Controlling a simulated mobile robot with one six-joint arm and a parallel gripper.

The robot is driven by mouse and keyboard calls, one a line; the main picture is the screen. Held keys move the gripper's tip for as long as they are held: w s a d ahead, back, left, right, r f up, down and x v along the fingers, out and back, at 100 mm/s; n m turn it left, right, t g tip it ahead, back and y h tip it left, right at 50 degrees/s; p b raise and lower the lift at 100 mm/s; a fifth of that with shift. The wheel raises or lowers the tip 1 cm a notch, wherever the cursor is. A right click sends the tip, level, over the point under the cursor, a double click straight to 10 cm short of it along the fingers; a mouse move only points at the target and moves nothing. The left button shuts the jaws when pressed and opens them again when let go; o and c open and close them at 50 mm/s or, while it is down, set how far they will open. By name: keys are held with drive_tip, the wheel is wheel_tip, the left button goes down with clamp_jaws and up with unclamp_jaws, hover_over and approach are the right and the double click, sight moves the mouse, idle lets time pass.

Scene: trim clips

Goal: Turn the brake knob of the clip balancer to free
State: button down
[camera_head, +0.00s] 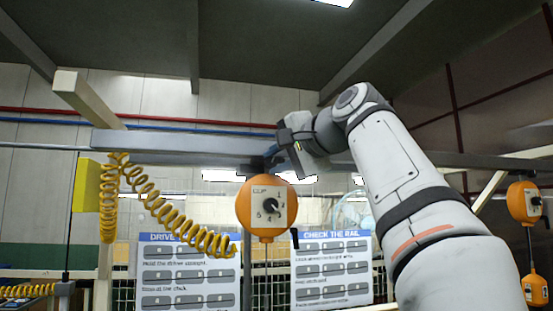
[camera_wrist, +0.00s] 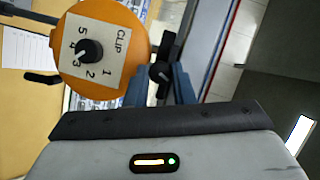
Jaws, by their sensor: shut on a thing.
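The clip balancer is a round orange housing (camera_head: 249,214) hanging under a grey rail in the head view. It fills the upper left of the wrist view (camera_wrist: 125,25). A pale plate on its face reads CLIP with numbers 1 to 5 around a black dial knob (camera_wrist: 90,50). A smaller black knob (camera_wrist: 160,73) sits by the housing's top, apparently the brake knob. My gripper (camera_wrist: 160,82) has its two blue fingers shut on this knob, one on each side. In the head view my gripper (camera_head: 284,155) is above the balancer. Any free marking is not visible.
A yellow coiled hose (camera_head: 165,212) hangs left of the balancer. A small black lever (camera_head: 294,238) sticks out at its lower right. Two instruction boards (camera_head: 333,297) stand behind. Another orange balancer (camera_head: 517,204) hangs far right. The grey rail (camera_head: 180,144) runs close to my gripper.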

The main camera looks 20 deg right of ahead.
drive_tip(key=n+g+h, duration=0.1)
drive_tip(key=n, duration=0.2)
drive_tip(key=shift+a+h, duration=0.1)
drive_tip(key=shift+h, duration=0.3)
drive_tip(key=shift+n, duration=0.3)
drive_tip(key=c, duration=1.2)
unclamp_jaws()
drive_tip(key=shift+c, duration=0.2)
drive_tip(key=shift+s+r, duration=0.1)
drive_tip(key=v, duration=0.7)
drive_tip(key=shift+s, duration=0.3)
